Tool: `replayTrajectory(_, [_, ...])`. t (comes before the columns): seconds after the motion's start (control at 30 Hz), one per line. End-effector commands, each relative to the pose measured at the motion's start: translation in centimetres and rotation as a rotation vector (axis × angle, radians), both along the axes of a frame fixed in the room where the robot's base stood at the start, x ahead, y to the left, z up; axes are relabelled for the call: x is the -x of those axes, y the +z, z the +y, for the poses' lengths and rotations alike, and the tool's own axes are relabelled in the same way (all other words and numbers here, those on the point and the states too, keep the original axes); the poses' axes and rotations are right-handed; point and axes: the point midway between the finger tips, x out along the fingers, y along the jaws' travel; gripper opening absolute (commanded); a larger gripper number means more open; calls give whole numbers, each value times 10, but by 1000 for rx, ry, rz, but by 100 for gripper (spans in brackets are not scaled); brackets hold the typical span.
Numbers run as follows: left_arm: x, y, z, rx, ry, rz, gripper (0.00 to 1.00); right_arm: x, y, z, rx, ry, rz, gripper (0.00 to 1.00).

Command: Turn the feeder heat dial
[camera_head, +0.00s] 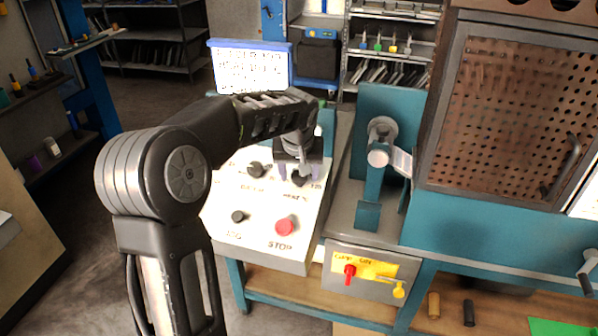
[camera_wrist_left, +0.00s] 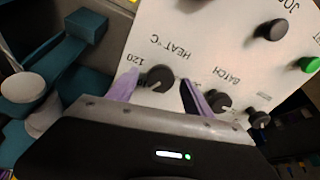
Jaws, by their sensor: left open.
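The feeder heat dial is a black round knob (camera_wrist_left: 157,78) on the white control panel (camera_wrist_left: 215,45), beside the printed words "HEAT °C" and "120". In the head view the dial (camera_head: 299,181) is partly hidden by my left gripper (camera_head: 300,170). In the left wrist view the two purple fingers of my left gripper (camera_wrist_left: 159,77) stand apart on either side of the dial. I cannot tell whether they touch it. A pale pointer mark shows on the dial. My right gripper is not in view.
A black batch knob (camera_head: 257,170) sits beside the heat dial. A red stop button (camera_head: 286,225) and a small black knob (camera_head: 238,216) are lower on the panel. A teal press (camera_head: 372,170) stands close on the right, with a perforated cabinet door (camera_head: 510,110) beyond.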

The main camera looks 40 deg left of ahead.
Motion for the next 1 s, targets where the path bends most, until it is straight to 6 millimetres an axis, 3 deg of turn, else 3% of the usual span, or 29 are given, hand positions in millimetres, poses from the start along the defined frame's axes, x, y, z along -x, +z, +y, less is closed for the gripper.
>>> replayTrajectory(0.13, [0, 0, 0, 0, 0, 0, 57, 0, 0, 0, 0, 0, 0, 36])
replayTrajectory(0.83, [0, 1, 0, 0, 0, 0, 0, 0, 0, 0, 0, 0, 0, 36])
replayTrajectory(1.0, [0, 1, 0, -1, -2, 0, 0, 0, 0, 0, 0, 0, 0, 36])
